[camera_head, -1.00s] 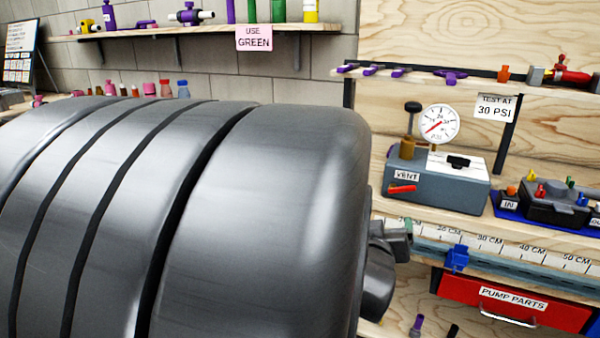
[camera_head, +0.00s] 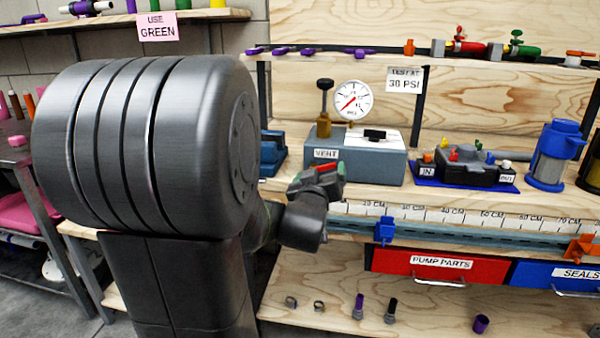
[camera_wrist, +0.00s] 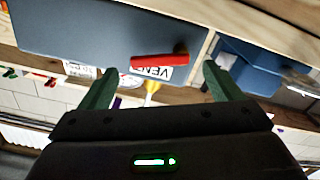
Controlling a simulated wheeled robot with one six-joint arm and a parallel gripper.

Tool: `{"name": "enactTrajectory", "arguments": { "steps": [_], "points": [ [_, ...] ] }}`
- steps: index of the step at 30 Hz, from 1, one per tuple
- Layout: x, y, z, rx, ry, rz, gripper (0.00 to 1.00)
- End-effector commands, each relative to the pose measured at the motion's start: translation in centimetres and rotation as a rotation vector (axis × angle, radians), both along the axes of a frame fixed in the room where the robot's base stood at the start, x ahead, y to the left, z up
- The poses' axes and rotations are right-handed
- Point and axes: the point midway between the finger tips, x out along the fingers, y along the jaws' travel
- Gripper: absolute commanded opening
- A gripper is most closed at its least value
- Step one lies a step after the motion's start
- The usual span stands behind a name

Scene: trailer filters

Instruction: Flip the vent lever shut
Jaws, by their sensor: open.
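The vent lever (camera_wrist: 155,61) is a short red bar on the front of the grey-blue pump box (camera_head: 374,167). In the wrist view it lies nearly level across the VENT label (camera_wrist: 166,74), with a dark pivot at its right end. In the head view a bit of red lever (camera_head: 322,168) shows under the label, mostly hidden by my gripper (camera_head: 318,180). In the wrist view my gripper (camera_wrist: 160,82) is open, its two green fingers spread on either side of the lever. Nothing is between the fingers, and I see no contact.
A blue block (camera_head: 272,150) stands left of the pump box. A black pump part on a blue tray (camera_head: 466,183) sits to the right. The gauge (camera_head: 352,101) and brass valve (camera_head: 324,125) rise behind. The ruled shelf edge (camera_head: 470,218) runs below.

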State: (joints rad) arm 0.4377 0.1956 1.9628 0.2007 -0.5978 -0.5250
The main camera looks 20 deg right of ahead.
Motion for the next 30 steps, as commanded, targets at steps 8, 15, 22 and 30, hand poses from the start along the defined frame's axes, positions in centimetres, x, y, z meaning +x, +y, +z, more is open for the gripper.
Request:
{"name": "enactTrajectory", "arguments": {
  "steps": [8,15,22,30],
  "points": [
    [2.3,-1.4,0.0,-0.001,0.001,0.0,0.85],
    [2.5,-1.5,0.0,-0.001,0.001,0.001,0.85],
    [2.5,-1.5,0.0,-0.001,0.001,0.001,0.52],
    [2.4,-1.6,-0.4,0.037,-0.022,0.0,0.41]
  ]
}}
